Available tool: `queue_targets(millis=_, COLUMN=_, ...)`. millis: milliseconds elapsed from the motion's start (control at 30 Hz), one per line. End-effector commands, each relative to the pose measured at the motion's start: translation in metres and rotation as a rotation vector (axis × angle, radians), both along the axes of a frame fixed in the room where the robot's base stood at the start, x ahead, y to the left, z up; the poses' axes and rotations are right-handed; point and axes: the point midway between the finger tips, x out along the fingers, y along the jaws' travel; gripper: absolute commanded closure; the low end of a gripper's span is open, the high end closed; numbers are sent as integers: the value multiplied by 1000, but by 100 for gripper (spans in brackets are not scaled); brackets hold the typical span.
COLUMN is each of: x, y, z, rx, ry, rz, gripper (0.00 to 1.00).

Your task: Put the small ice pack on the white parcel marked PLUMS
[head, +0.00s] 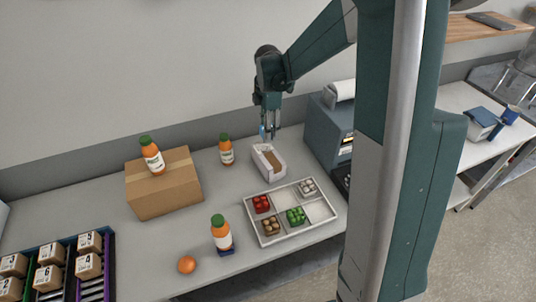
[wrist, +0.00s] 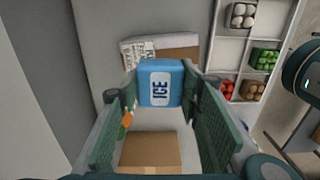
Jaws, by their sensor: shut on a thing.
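My gripper (head: 269,132) is shut on a blue ice pack (wrist: 160,84) with a white ICE label, held between the two green finger pads in the wrist view. Only a bit of the pack's blue (head: 262,132) shows in the head view. A white parcel (head: 258,151) with a brown top area stands on the counter just below my gripper. In the wrist view the parcel (wrist: 185,41) lies past the pack, partly hidden by it. The pack appears held above the counter. No PLUMS marking is readable.
A divided white tray (head: 318,210) with small produce boxes is in front of the parcel. A cardboard box (head: 160,195) bears a juice bottle (head: 152,157). Other bottles (head: 226,150) (head: 221,232) and an orange round item (head: 187,264) stand nearby. A grey-blue unit (head: 322,130) is right.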

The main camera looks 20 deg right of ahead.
Motion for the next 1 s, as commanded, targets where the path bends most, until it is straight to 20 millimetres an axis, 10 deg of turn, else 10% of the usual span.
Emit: queue_targets(millis=1000, x=0, y=0, z=-59, rx=0, ry=0, rz=0, gripper=79)
